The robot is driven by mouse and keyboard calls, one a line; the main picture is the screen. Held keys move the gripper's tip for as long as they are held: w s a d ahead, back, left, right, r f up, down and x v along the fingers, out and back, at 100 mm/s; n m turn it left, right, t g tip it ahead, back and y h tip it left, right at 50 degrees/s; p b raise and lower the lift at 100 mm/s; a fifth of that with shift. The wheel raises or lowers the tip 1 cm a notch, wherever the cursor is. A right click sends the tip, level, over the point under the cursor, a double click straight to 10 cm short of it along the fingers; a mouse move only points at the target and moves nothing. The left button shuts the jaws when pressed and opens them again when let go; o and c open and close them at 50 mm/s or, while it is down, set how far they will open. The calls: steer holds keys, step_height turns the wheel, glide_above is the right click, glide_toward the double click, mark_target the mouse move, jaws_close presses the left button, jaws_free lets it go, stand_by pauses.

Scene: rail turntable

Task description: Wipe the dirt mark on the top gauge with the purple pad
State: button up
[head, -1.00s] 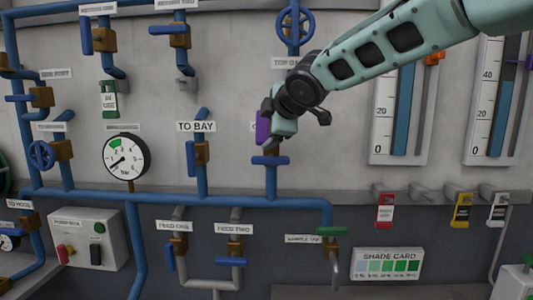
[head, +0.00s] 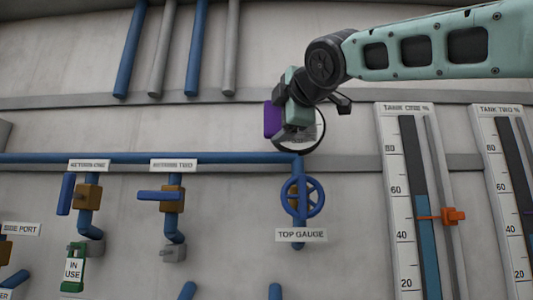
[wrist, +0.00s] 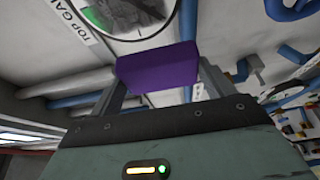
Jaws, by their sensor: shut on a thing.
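The purple pad (head: 273,119) is held in my gripper (head: 283,116), which is shut on it. In the wrist view the pad (wrist: 158,66) sits between the two fingers. The top gauge (head: 313,143) is a round dial above the blue handwheel, mostly hidden behind my gripper in the head view. In the wrist view the gauge (wrist: 150,14) is cut off by the top edge and shows a green band and a dark patch, perhaps the dirt mark. The pad is close beside the dial; I cannot tell whether they touch.
A blue handwheel (head: 302,197) and a TOP GAUGE label (head: 301,235) are below the dial. A blue pipe (head: 140,158) runs left from there. Tank scales (head: 402,200) stand to the right. The wall left of the gripper, above the pipe, is mostly bare.

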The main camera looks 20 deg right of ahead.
steer(key=shift+d+r, duration=0.1)
steer(key=shift+r, duration=0.45)
steer(key=shift+w+d+p, duration=0.3)
steer(key=shift+w+p, duration=0.1)
steer(key=shift+w, duration=0.5)
steer(key=shift+w+d+p, duration=0.3)
steer(key=shift+w+p, duration=0.1)
steer(key=shift+w, duration=0.5)
steer(key=shift+w+d+p, duration=0.3)
steer(key=shift+w+p, duration=0.1)
steer(key=shift+w, duration=0.5)
steer(key=shift+w+d, duration=0.2)
steer(key=shift+w, duration=0.35)
steer(key=shift+w+d, duration=0.15)
steer(key=shift+w, duration=0.4)
